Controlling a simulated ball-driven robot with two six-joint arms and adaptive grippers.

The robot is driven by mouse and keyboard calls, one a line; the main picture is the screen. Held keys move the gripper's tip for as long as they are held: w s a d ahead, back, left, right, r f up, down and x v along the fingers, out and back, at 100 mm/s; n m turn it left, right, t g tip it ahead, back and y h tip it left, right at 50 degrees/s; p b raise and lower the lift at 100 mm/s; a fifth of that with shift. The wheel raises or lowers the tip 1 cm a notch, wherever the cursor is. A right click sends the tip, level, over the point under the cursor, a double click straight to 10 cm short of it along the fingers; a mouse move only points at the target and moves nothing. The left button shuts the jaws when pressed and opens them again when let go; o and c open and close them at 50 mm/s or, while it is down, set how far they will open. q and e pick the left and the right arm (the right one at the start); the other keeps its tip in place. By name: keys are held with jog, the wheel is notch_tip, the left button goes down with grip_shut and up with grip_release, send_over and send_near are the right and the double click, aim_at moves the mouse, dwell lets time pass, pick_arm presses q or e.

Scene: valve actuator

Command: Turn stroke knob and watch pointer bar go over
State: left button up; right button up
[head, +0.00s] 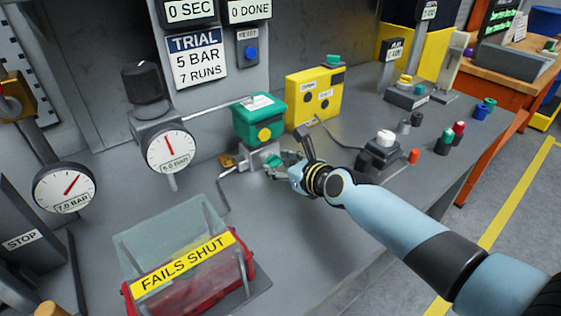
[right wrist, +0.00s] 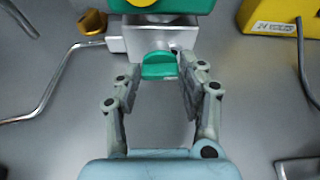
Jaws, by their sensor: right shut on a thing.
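The stroke knob looks to be the small green grip (right wrist: 159,66) on the front of a silver valve block (right wrist: 118,45). The green actuator box (head: 258,120), with a yellow disc on its front, stands on that block. My right gripper (head: 275,163) is at the front of the block in the head view. In the right wrist view its two fingers (right wrist: 160,72) are shut on the green knob, one at each side. In the head view the gripper partly hides the knob. I cannot make out the pointer bar for certain. My left gripper is not in view.
Two gauges (head: 168,150) and a black regulator knob (head: 143,83) are to the left. A yellow box (head: 313,97) and a grey push-button box (head: 382,150) are to the right. A bent metal rod (right wrist: 45,90) runs beside the block.

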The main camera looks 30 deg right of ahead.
jog(key=n+p, duration=0.1)
jog(key=n+h+p, duration=0.1)
jog(key=p, duration=0.1)
jog(key=shift+a+r, duration=0.15)
jog(key=shift+a, duration=0.05)
jog(key=shift+a+n+h+p, duration=0.1)
jog(key=shift+n+h+p, duration=0.45)
jog(key=shift+n+h, duration=0.05)
jog(key=shift+f+n+t, duration=0.3)
jog(key=shift+n+t, duration=0.1)
jog(key=shift+n, duration=0.1)
jog(key=shift+a+h, duration=0.1)
jog(key=shift+h, duration=0.3)
jog(key=o, duration=1.2)
jog(key=shift+c, duration=0.2)
jog(key=shift+s, duration=0.1)
jog(key=v, duration=1.2)
jog(key=shift+r, duration=0.1)
